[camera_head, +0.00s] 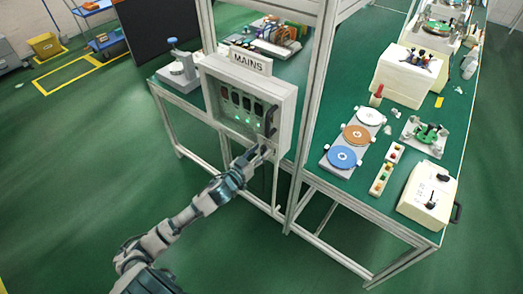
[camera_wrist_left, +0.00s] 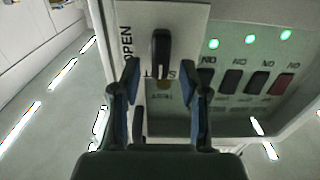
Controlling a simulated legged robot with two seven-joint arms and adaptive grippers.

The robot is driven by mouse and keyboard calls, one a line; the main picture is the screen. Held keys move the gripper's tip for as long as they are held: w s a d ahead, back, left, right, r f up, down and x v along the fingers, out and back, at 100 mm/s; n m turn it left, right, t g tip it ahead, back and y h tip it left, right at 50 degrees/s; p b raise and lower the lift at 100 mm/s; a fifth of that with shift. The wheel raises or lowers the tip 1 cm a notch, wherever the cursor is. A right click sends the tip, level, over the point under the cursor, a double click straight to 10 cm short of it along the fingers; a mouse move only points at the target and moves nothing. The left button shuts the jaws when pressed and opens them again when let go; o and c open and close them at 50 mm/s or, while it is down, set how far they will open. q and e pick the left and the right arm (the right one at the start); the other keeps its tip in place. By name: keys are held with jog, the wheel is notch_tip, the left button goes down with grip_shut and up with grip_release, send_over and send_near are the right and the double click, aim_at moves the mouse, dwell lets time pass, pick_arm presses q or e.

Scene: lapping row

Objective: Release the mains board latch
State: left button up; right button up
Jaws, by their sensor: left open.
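The mains board (camera_head: 290,88) is a pale grey box on the bench frame, with a sign reading MAINS above it. Its latch is a black handle (camera_head: 271,121) on the right part of the front. In the left wrist view the latch (camera_wrist_left: 161,48) stands lengthwise on a pale plate, near an OPEN marking. My left gripper (camera_head: 260,152) is just below the latch in the head view. In the left wrist view its two fingers (camera_wrist_left: 158,78) are open, one on each side of the latch's near end. I cannot tell whether they touch it. My right gripper is not in view.
Dark switches (camera_wrist_left: 232,80) and green lamps (camera_wrist_left: 250,39) sit beside the latch. A bench upright (camera_head: 312,110) stands close on the right. The green bench (camera_head: 400,125) holds coloured discs (camera_head: 343,157) and a cream box (camera_head: 428,195).

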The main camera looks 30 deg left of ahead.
pick_arm(q)
jog(key=shift+w, duration=0.55)
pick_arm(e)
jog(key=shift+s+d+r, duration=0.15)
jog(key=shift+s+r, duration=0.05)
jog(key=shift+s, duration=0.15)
